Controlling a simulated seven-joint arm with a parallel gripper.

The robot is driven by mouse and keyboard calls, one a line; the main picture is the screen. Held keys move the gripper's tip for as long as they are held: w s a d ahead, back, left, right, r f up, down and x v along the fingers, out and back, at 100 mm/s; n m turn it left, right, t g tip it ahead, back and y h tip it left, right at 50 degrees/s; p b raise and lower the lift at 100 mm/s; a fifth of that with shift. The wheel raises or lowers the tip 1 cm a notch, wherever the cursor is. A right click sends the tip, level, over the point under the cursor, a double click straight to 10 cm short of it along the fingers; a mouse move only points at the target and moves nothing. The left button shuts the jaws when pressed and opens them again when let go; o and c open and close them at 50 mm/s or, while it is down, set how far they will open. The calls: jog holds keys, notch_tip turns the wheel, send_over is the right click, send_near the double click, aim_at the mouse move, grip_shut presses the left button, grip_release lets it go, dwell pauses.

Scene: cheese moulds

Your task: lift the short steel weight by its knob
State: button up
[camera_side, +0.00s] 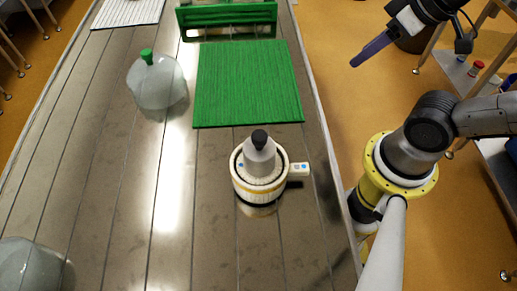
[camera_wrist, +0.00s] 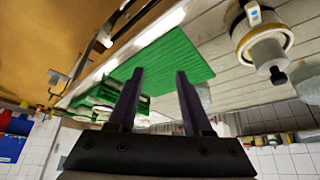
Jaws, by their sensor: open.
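A grey steel weight (camera_side: 259,158) with a black knob (camera_side: 259,137) sits upright in a round cream mould (camera_side: 247,187) on the table. The mould has a pale tag on its right side. In the wrist view, the weight (camera_wrist: 265,51) and its knob (camera_wrist: 278,75) show at the upper right, outside the line of my fingers. The lower part of the weight is hidden inside the mould. My gripper (camera_wrist: 160,74) is open with nothing between its two dark fingers. In the side view, my gripper (camera_side: 367,52) is high at the upper right, well away from the weight.
A green ribbed mat (camera_side: 248,85) lies behind the mould, with a green rack (camera_side: 228,18) beyond it. A greyish dome with a green knob (camera_side: 147,56) stands left of the mat. Another dome (camera_side: 28,268) is at the lower left. The table around the mould is clear.

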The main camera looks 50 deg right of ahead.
jog(key=shift+o, duration=0.2)
jog(key=o, duration=0.8)
jog(key=shift+c, duration=0.2)
